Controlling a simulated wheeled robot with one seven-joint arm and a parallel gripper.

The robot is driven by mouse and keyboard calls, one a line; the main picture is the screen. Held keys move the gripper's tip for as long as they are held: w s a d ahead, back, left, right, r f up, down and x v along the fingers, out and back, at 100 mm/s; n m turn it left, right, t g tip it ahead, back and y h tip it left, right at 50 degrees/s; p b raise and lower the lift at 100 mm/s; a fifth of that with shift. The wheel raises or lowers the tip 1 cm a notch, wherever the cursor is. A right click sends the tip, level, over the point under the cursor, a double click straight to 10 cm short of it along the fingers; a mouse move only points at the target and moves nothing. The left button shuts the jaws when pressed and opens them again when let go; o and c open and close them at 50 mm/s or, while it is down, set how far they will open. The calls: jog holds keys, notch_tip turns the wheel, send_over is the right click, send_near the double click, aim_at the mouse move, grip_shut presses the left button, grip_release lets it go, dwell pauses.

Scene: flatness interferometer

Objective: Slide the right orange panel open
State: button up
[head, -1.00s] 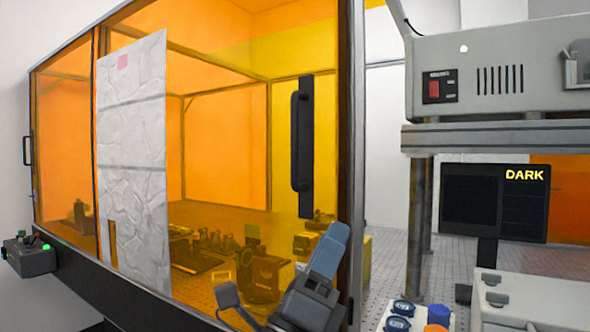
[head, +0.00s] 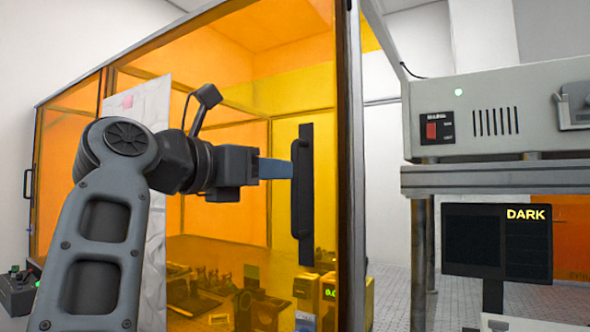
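The right orange panel (head: 226,225) is a large see-through sheet in a dark frame, and it stands in front of optical equipment. Its black vertical handle (head: 302,215) is near the panel's right edge. My gripper (head: 276,168) reaches in from the left, level with the upper half of the handle. A blue finger points right and its tip is at the handle's left side. I cannot tell whether it touches the handle. The fingers are seen side-on, so the gap between them is hidden.
A white crinkled sheet (head: 153,250) hangs on the left, partly behind my arm. To the right stand a grey instrument (head: 500,120) on a shelf and a monitor (head: 497,243) reading DARK. A control box (head: 18,293) is at the lower left.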

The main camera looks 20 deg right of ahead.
jog(key=shift+p+x, duration=0.7)
jog(key=shift+x, duration=2.45)
grip_shut()
